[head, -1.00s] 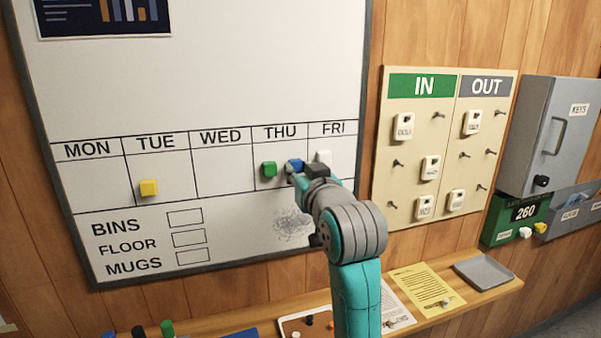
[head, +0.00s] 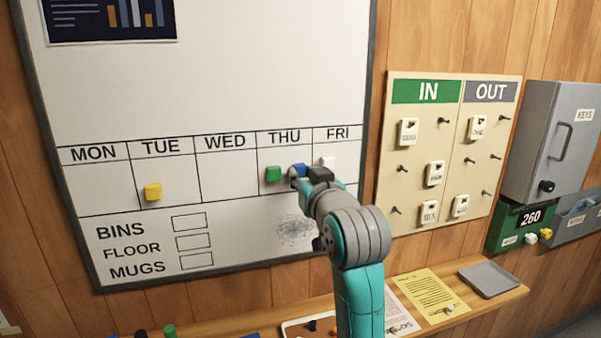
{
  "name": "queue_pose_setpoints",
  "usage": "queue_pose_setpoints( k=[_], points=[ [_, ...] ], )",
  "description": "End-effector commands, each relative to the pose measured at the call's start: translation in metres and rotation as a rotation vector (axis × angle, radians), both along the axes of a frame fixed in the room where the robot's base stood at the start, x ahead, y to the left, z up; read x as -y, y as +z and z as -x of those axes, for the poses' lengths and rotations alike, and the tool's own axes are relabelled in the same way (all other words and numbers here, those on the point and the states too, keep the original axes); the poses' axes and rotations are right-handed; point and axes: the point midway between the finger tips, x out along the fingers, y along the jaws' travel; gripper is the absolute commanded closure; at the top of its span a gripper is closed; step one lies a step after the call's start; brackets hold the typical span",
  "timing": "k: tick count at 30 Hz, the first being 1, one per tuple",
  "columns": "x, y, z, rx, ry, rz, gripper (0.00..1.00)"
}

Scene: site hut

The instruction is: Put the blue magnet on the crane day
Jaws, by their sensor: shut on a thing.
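The blue magnet (head: 298,170) is at the whiteboard (head: 225,80), at the right side of the THU cell, close to the right of a green magnet (head: 273,174). My gripper (head: 298,175) is shut on the blue magnet. My gripper and wrist partly hide it, and I cannot tell whether it touches the board. A yellow magnet (head: 153,192) is in the TUE cell. A white magnet (head: 327,162) is in the FRI cell, partly behind my gripper. The MON and WED cells are empty. No writing marking a crane day is readable here.
A key board (head: 446,140) marked IN and OUT hangs to the right with tags on hooks. A grey key cabinet (head: 552,140) is farther right. Below, a shelf holds a yellow sheet (head: 428,297) and a grey tray (head: 488,279). A grey smudge (head: 294,228) marks the board.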

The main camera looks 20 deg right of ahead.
Motion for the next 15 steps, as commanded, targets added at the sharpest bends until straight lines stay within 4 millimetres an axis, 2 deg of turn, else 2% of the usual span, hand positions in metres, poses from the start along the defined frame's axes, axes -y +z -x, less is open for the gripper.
queue_pose_setpoints(
  k=[14,15],
  points=[
    [0.0,-0.0002,0.0008,0.0,0.0,0.0,1.0],
    [0.0,-0.0002,0.0008,0.0,0.0,0.0,0.65]
  ],
)
